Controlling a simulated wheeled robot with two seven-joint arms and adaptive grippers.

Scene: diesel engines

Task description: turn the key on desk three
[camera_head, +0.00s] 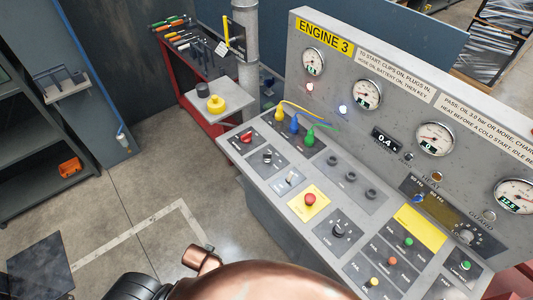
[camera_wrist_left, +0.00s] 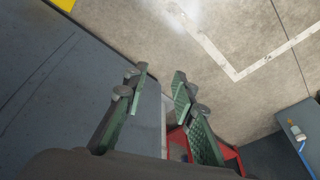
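Desk three is the grey console (camera_head: 296,148) with the yellow ENGINE 3 label (camera_head: 325,37) on its upright panel. Its sloped top holds a red switch (camera_head: 247,137), a dark rotary control (camera_head: 267,157), a small lever switch (camera_head: 290,179), a red mushroom button (camera_head: 310,199) on yellow and a black rotary control (camera_head: 339,231). I cannot tell which of these is the key. My left gripper (camera_wrist_left: 160,73) is open and empty in the left wrist view, above the floor. It is not visible in the head view, where a copper-coloured arm part of mine shows at the bottom. My right gripper is not in view.
Yellow, blue and green plugs (camera_head: 295,126) with cables stand on the desk top. Several gauges (camera_head: 367,94) line the panel.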

